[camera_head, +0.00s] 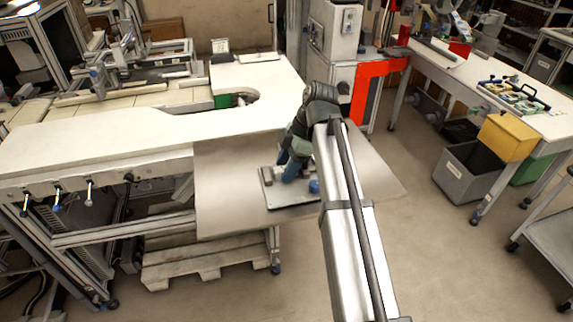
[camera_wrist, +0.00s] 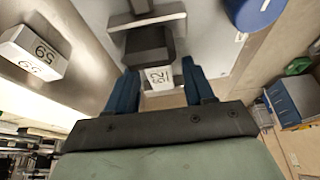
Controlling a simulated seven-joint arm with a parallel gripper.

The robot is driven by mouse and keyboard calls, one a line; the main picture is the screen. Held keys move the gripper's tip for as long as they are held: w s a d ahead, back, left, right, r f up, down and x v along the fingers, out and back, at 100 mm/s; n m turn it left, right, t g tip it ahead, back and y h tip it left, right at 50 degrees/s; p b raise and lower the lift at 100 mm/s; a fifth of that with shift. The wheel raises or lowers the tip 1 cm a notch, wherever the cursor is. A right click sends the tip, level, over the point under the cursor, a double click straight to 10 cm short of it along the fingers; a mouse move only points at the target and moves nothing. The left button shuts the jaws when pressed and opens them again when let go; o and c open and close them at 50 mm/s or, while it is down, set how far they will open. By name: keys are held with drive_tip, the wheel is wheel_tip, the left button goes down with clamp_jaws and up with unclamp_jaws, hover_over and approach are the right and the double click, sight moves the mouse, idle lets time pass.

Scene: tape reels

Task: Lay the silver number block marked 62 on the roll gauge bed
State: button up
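A pale block (camera_wrist: 160,77) with dark digits shows between my fingertips in the wrist view. Its digits are small and turned, so I cannot read them for certain. My gripper (camera_wrist: 160,72) has two blue fingers set apart, with a gap on each side of the block. In the head view my gripper (camera_head: 288,168) points down over a grey plate (camera_head: 292,199), which looks like the roll gauge bed. The plate carries a blue knob (camera_head: 314,186). A dark block-shaped part (camera_wrist: 149,46) sits just beyond the pale block in the wrist view.
A second pale numbered block (camera_wrist: 34,52) stands on the shiny metal surface at the left of the wrist view. The blue knob also shows there (camera_wrist: 252,12). Bare metal tabletop (camera_head: 226,190) lies left of the plate, and the table's front edge is close.

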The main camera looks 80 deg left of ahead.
drive_tip(key=v, duration=1.2)
drive_tip(key=shift+r, duration=0.15)
idle(1.1)
